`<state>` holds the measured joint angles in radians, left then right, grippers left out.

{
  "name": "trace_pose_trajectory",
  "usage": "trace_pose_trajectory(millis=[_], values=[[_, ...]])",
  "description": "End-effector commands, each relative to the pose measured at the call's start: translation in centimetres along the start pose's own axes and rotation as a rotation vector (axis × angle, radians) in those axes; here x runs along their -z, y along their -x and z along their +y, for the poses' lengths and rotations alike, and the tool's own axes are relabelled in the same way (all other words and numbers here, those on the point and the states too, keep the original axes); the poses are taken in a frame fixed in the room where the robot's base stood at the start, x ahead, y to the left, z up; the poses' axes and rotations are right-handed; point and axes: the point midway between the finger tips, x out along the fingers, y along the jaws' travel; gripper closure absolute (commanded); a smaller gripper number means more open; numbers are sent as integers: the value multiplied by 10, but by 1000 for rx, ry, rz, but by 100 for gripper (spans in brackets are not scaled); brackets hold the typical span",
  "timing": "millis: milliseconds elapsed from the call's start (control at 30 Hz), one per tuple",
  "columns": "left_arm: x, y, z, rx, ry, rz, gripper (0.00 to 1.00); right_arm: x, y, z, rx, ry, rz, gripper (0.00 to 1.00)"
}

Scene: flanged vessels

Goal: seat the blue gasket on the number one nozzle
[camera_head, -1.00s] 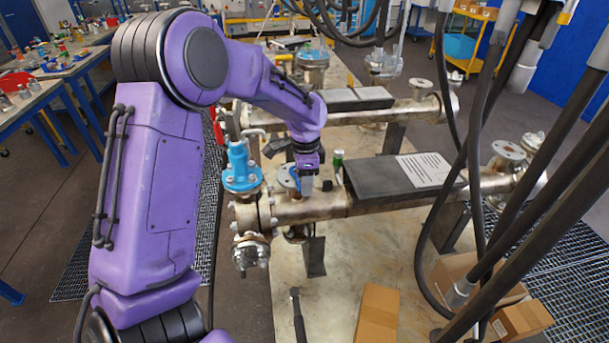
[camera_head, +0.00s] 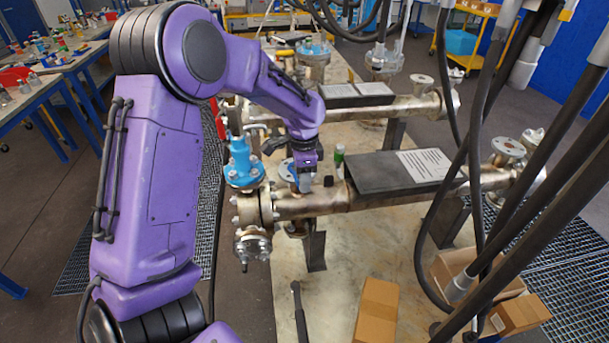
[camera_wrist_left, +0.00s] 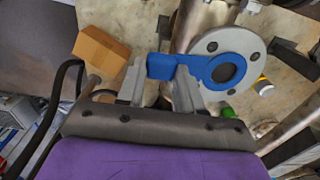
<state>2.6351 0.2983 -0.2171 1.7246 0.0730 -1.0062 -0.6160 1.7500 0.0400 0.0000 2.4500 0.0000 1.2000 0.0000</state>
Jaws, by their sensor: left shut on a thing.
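My left gripper (camera_wrist_left: 160,84) is shut on the tab of the blue gasket (camera_wrist_left: 208,72); its fingers lie on either side of the tab. The gasket's ring lies over the grey round flange of a nozzle (camera_wrist_left: 232,42), towards one side of it in the left wrist view. A dark opening shows through the ring. I cannot tell whether the gasket touches the flange face. In the head view the left gripper (camera_head: 304,172) is just beside the nozzle flange (camera_head: 285,172), which it partly hides. No number is readable on the nozzle. My right gripper is not in view.
A blue valve (camera_head: 240,163) stands on the pipe left of the nozzle. A dark box with a paper sheet (camera_head: 420,166) lies on the pipe to the right. A green-capped bottle (camera_head: 339,156) stands behind. Cardboard boxes (camera_head: 378,311) and hanging cables are at the front and right.

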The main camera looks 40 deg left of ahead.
Motion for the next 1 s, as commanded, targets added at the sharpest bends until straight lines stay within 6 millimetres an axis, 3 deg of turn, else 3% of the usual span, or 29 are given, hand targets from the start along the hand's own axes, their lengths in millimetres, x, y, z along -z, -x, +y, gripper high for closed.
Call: trace_pose_trajectory(millis=[233,267,333,367,567,633,667,1000], values=[[0,0,0,1,0,1,86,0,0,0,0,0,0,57],[0,0,0,1,0,1,61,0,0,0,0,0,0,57],[0,0,0,1,1,1,38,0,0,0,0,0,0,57],[0,0,0,1,0,1,35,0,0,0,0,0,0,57],[0,0,0,0,1,1,35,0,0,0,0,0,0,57],[0,0,0,0,1,1,12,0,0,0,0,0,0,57],[0,0,0,0,1,1,9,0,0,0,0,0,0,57],[0,5,0,2,1,2,9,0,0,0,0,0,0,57]])
